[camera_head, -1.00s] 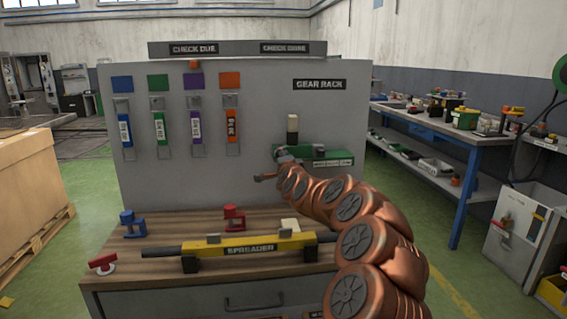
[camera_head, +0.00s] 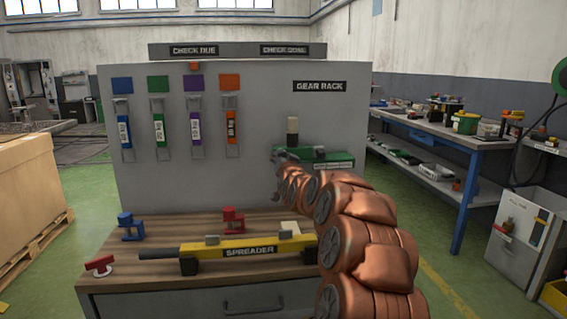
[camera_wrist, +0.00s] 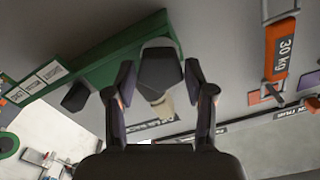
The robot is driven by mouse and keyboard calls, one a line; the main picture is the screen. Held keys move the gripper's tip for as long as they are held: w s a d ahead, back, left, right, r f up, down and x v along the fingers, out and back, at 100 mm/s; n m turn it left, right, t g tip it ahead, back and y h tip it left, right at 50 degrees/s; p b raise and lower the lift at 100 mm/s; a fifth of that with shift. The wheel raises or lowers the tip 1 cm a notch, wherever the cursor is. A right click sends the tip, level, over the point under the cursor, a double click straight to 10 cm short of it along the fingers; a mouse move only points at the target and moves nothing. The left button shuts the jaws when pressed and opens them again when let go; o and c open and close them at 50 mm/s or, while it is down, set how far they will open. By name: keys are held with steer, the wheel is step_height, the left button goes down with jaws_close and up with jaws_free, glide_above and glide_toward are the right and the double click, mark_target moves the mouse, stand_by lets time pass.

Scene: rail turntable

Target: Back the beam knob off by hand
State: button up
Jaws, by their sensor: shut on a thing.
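A dark faceted knob (camera_wrist: 160,70) sits at the end of a green beam-like fixture (camera_wrist: 105,68) in the wrist view. My gripper (camera_wrist: 160,82) has one finger on each side of the knob and is shut on it. A pale post (camera_wrist: 161,104) shows below the knob, between the fingers. In the head view the green fixture (camera_head: 325,159) is mounted on the grey panel under the GEAR RACK sign, with the pale post (camera_head: 292,131) standing up from it. My gripper (camera_head: 280,155) is at its left end. The knob is hidden there.
A yellow SPREADER bar (camera_head: 250,250) lies across the wooden bench (camera_head: 190,222). Blue (camera_head: 131,227) and red (camera_head: 233,219) clamps and a red-handled piece (camera_head: 100,265) stand around it. Several coloured tags hang on the panel (camera_head: 265,105), left of the fixture.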

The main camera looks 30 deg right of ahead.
steer(key=shift+f+n, duration=0.1)
steer(key=shift+n, duration=1.1)
steer(key=o, duration=1.1)
steer(key=shift+c, duration=0.2)
steer(key=shift+s, duration=0.15)
steer(key=v, duration=1.2)
